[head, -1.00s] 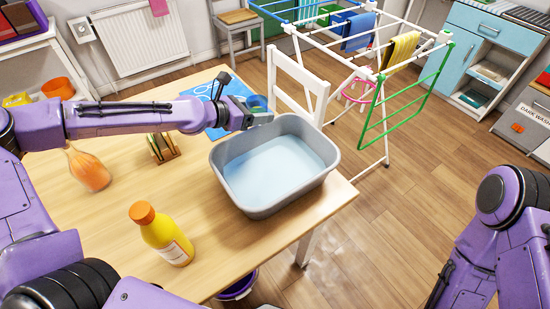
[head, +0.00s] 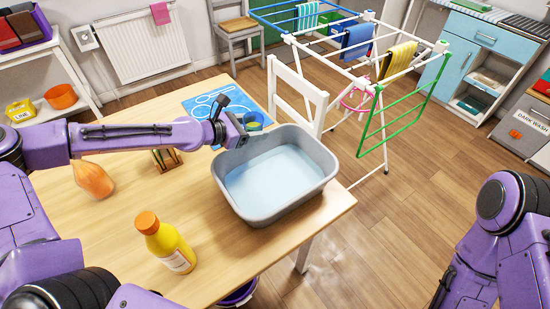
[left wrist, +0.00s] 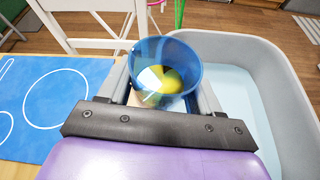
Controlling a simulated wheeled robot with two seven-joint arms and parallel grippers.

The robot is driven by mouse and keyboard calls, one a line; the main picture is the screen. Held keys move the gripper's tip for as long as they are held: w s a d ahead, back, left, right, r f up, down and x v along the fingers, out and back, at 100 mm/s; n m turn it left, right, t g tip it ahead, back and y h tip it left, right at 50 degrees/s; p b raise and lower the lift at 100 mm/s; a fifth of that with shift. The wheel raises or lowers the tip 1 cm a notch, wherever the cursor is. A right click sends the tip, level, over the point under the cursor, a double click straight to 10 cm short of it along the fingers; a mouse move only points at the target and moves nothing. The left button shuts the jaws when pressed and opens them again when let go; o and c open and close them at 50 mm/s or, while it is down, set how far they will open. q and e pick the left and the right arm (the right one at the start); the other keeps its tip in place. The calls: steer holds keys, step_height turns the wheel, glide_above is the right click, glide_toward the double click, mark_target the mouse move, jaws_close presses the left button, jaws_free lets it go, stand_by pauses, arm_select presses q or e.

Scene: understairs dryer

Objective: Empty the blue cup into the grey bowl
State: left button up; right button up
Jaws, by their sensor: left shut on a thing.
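The blue cup (head: 254,119) is at the far left corner of the grey bowl; its tilt is hard to judge in the head view. The left wrist view looks into the cup's mouth (left wrist: 190,52), with something yellow (left wrist: 160,79) inside. My left gripper (head: 240,134) is shut on the cup, its fingers on either side. The grey bowl (head: 233,201) is a large tub on the table with a pale blue inside. It lies just right of the cup in the left wrist view (left wrist: 262,52). My right arm shows at the right, but its gripper is out of view.
On the wooden table (head: 120,235) stand a yellow bottle (head: 168,243) and an orange-brown bulb-shaped thing (head: 93,180). A blue mat (head: 200,106) lies behind my left arm. A white chair (head: 298,95) and a drying rack (head: 375,130) stand beyond the table.

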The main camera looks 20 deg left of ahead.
arm_select(q)
steer(key=shift+s+d+r+p, duration=0.1)
steer(key=shift+d+r+p, duration=0.05)
steer(key=shift+r+p, duration=0.3)
steer(key=shift+s+d+f+m, duration=0.1)
steer(key=shift+d+f+m, duration=0.05)
steer(key=shift+f+m, duration=0.15)
steer(key=shift+s+d+f+m+t+y+p, duration=0.3)
steer(key=shift+d+f+m+t+y+p, duration=0.15)
steer(key=shift+p, duration=0.5)
steer(key=shift+s+d+f+m+p, duration=0.15)
steer(key=shift+s+f+m+p, duration=0.1)
steer(key=shift+m+p, duration=0.1)
steer(key=shift+s+d+f+m+t+y, duration=0.4)
steer(key=shift+d+f+m+t, duration=0.2)
steer(key=shift+m, duration=0.2)
arm_select(e)
steer(key=shift+r, duration=2.15)
arm_select(q)
steer(key=shift+s+d, duration=0.1)
steer(key=shift+s, duration=0.1)
steer(key=shift+s+d+r+m+t+y, duration=0.1)
steer(key=shift+d+r+m+t+y, duration=0.2)
steer(key=shift+m, duration=0.4)
arm_select(e)
steer(key=shift+r, duration=0.1)
